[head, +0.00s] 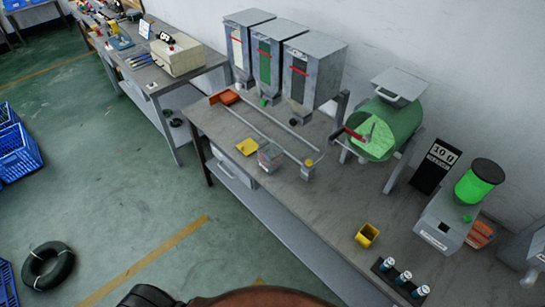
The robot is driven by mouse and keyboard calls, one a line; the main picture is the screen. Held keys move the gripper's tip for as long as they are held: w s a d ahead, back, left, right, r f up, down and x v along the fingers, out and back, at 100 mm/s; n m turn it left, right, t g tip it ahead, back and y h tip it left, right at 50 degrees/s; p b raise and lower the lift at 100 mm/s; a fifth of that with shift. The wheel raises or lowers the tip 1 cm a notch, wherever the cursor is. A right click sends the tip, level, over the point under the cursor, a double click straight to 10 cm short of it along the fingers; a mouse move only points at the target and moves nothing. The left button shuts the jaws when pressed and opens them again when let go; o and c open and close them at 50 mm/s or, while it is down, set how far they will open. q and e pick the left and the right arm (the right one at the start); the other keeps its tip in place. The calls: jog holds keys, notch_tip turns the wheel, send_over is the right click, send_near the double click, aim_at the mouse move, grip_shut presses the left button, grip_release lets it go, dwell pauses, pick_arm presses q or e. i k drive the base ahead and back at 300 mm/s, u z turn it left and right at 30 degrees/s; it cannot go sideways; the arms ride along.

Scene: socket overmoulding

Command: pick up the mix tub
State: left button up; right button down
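No thing in view is labelled as the mix tub, and I cannot tell for certain which it is. A small clear-walled tub (270,157) stands on the workbench near its front edge, beside a yellow flat piece (247,147). A small open yellow container (367,236) stands farther right on the same bench. A whitish bin (232,169) shows below the bench top. Neither of my grippers is in view.
The workbench (330,205) carries three grey hoppers (265,55) at the back, a green drum (385,130) on a stand, a green-topped machine (445,215) and a rack of small bottles (403,278). A tire (47,266) and blue crates (18,145) are on the floor at left. The floor before the bench looks clear.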

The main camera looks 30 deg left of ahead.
aim_at(270, 152)
jog(key=u, duration=2.35)
jog(key=i, duration=1.4)
jog(key=z, duration=1.65)
